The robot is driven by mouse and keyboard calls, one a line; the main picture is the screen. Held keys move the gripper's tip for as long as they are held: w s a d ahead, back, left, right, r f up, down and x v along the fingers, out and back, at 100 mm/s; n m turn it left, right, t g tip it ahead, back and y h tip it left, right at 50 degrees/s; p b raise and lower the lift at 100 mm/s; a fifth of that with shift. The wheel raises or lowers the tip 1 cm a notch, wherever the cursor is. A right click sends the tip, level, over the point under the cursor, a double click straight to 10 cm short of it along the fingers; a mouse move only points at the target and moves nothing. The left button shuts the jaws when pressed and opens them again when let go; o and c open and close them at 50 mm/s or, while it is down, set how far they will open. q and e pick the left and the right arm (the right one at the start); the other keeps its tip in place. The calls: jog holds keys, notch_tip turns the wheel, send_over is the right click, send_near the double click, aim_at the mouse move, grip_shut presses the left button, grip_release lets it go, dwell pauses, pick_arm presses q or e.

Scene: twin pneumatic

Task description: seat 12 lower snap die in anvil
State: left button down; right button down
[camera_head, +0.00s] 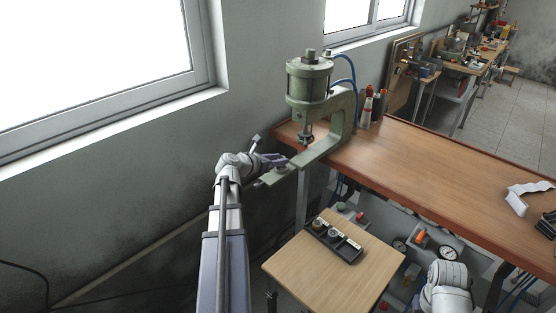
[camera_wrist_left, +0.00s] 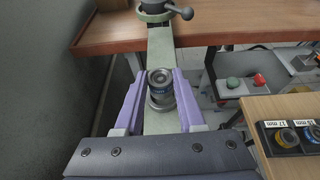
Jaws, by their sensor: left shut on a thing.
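A small dark metal die with a blue band (camera_wrist_left: 160,79) is between the purple fingers of my left gripper (camera_head: 276,160). In the left wrist view the gripper is shut on the die, which is upright. The round anvil (camera_wrist_left: 160,103) is directly below the die, at the end of the press's green arm. I cannot tell whether the die touches the anvil or sits down in it. In the head view the fingers hide the die. Part of my right arm shows at the lower right, but its gripper fingers are not visible.
The green pneumatic press (camera_head: 310,82) stands at the corner of the wooden workbench (camera_head: 430,165). A dark tray (camera_head: 346,257) with labelled dies lies on the small wooden table (camera_head: 366,275). The wall is close on the left. Most of the bench top is clear.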

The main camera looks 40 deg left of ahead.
pick_arm(q)
jog(key=shift+f+b, duration=1.2)
jog(key=shift+f, duration=0.05)
jog(key=shift+c, duration=2.1)
grip_release()
jog(key=p+v, duration=0.3)
jog(key=v, duration=0.4)
jog(key=shift+w+r, duration=0.1)
jog(key=shift+s+r, duration=0.1)
jog(key=shift+s, duration=0.4)
